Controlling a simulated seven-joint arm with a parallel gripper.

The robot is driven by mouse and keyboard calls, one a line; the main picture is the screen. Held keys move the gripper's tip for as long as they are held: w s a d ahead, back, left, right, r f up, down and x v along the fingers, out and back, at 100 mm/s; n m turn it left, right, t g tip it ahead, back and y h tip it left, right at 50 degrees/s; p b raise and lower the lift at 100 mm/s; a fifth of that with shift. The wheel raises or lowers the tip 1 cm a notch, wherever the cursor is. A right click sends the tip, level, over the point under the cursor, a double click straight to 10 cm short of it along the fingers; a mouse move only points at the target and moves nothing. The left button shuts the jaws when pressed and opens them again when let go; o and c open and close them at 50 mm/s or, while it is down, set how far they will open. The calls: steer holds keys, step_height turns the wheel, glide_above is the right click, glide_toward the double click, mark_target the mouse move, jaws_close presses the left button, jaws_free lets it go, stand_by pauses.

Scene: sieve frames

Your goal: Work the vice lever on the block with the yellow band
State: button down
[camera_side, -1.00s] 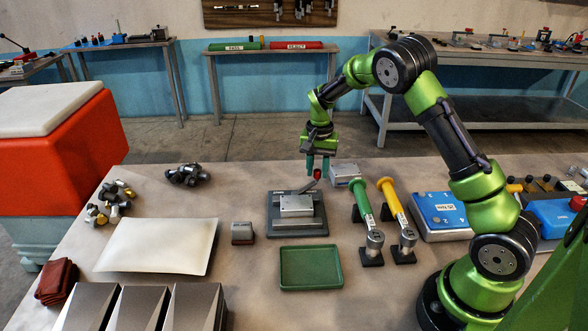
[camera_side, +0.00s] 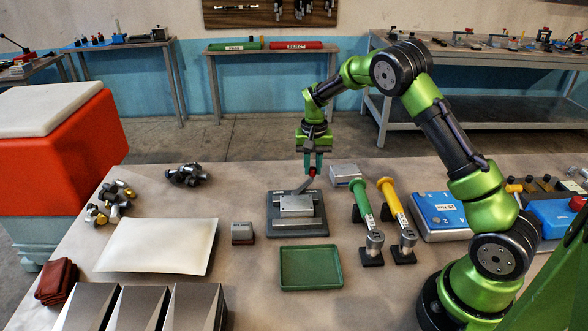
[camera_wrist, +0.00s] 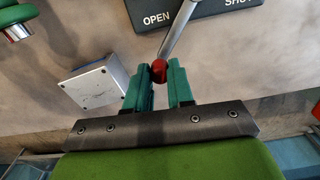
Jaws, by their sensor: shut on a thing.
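The vice (camera_side: 297,228) is a dark plate with a silver jaw block (camera_side: 296,203) on it, mid-bench. Its lever (camera_side: 307,184) is a grey rod with a red knob (camera_side: 312,171). In the wrist view the knob (camera_wrist: 159,72) sits between the teal fingers of my gripper (camera_wrist: 160,78), which is shut on it. The rod crosses the plate between the words OPEN, at left, and SHUT, at right. In the side view my gripper (camera_side: 313,165) reaches down to the knob from behind the vice. I cannot make out a yellow band on any block.
A silver box (camera_side: 345,174) stands close right of my gripper. Green (camera_side: 362,200) and yellow (camera_side: 391,200) handled tools stand right of the vice. A small grey and dark red block (camera_side: 242,233) lies left. An empty green tray (camera_side: 311,286) is in front.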

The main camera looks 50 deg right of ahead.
steer(key=w+n, duration=0.1)
steer(key=n, duration=0.1)
steer(key=w+a+n, duration=0.1)
steer(key=w+n, duration=0.1)
steer(key=shift+w+n, duration=0.15)
steer(key=shift+n, duration=0.15)
steer(key=w+a+n, duration=0.1)
steer(key=n, duration=0.1)
steer(key=w+a+n, duration=0.1)
steer(key=n, duration=0.1)
steer(key=shift+w+a+n, duration=0.1)
steer(key=shift+w+n, duration=0.2)
steer(key=a+n, duration=0.1)
steer(key=n, duration=0.1)
steer(key=w+a+n, duration=0.1)
steer(key=a+n, duration=0.1)
steer(key=shift+w, duration=0.2)
steer(key=shift+w+a+n, duration=0.1)
steer(key=shift+a+n, duration=0.65)
steer(key=shift+n, duration=0.35)
steer(key=shift+w+a+n, duration=0.1)
steer(key=shift+a+n, duration=0.6)
steer(key=shift+n, duration=0.4)
steer(key=shift+s+a, duration=0.1)
steer(key=c, duration=1)
jaws_free()
steer(key=shift+r, duration=0.1)
